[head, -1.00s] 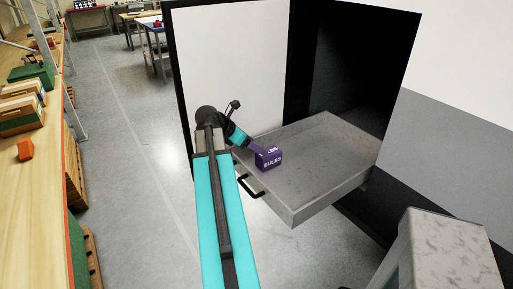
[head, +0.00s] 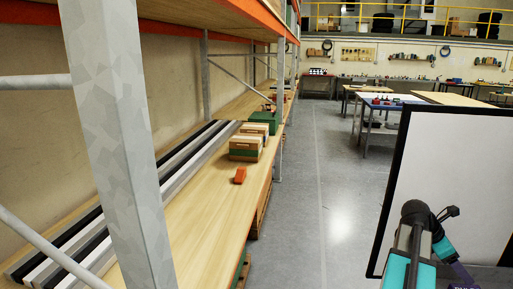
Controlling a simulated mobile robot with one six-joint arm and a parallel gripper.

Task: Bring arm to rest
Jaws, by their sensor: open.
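My arm (head: 397,268) reaches in from the bottom right of the head view, with teal links and a dark grey elbow. My gripper (head: 463,275) is the purple end below the teal wrist, close to the bottom edge and only partly shown. It is open. A purple box of bulbs (head: 464,287) just peeks in at the bottom edge, right by the gripper. Most of the box is cut off, so I cannot tell whether the gripper touches it.
A white panel with a black frame (head: 455,170) stands behind the arm. A long wooden shelf (head: 215,215) with an orange block (head: 240,175) and crates (head: 245,147) runs along the left. A grey rack post (head: 110,130) is near. The floor aisle (head: 335,190) is clear.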

